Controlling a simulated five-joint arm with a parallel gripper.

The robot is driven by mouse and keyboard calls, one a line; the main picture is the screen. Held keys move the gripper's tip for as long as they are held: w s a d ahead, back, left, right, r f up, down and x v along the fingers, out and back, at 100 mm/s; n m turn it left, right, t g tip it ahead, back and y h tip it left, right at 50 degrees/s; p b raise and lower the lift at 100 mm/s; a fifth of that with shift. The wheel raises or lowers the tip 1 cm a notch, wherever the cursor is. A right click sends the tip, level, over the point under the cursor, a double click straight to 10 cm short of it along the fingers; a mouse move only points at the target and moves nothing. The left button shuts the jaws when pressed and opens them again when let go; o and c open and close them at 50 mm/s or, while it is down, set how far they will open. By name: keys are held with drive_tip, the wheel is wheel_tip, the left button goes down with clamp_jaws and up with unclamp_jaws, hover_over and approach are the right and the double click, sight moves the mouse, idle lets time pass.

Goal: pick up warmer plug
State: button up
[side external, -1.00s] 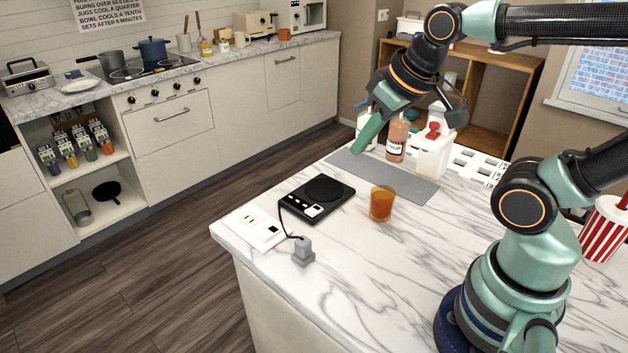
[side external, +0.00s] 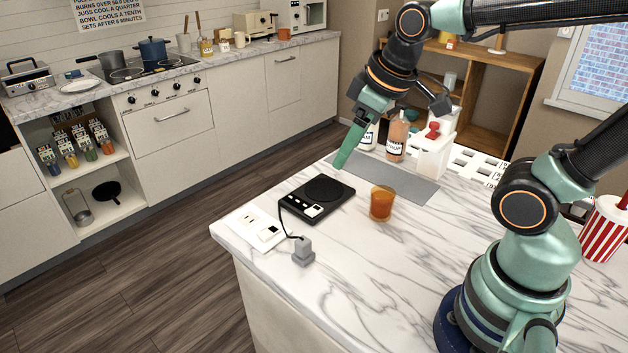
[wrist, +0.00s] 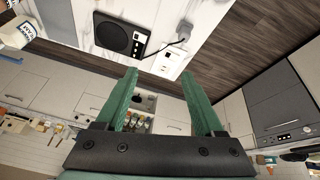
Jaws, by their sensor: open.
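The grey warmer plug (side external: 303,251) stands on the marble counter near its front left edge, with a black cord running to the black warmer (side external: 316,198). My gripper (side external: 340,165) is open and empty, above the counter behind the warmer, well away from the plug. Its two green fingers (wrist: 163,80) are spread in the wrist view.
A glass of orange drink (side external: 382,203) stands right of the warmer. A striped cup (side external: 604,230) is at far right. The front middle counter is clear.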

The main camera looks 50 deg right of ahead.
drive_tip(key=w+a+f+n+g, duration=0.3)
drive_tip(key=w+a+f+n, duration=0.15)
drive_tip(key=n, duration=0.35)
drive_tip(key=n+g, duration=0.2)
drive_tip(key=n, duration=0.5)
hover_over(303, 240)
wheel_tip(303, 240, down, 6)
drive_tip(key=f, duration=0.6)
drive_tip(key=shift+w+a+f, duration=0.1)
drive_tip(key=shift+a+f, duration=0.25)
drive_tip(key=shift+a, duration=0.05)
drive_tip(key=f, duration=0.4)
drive_tip(key=shift+s+d, duration=0.2)
drive_tip(key=shift+d, duration=0.2)
drive_tip(key=shift+f, duration=0.55)
clamp_jaws()
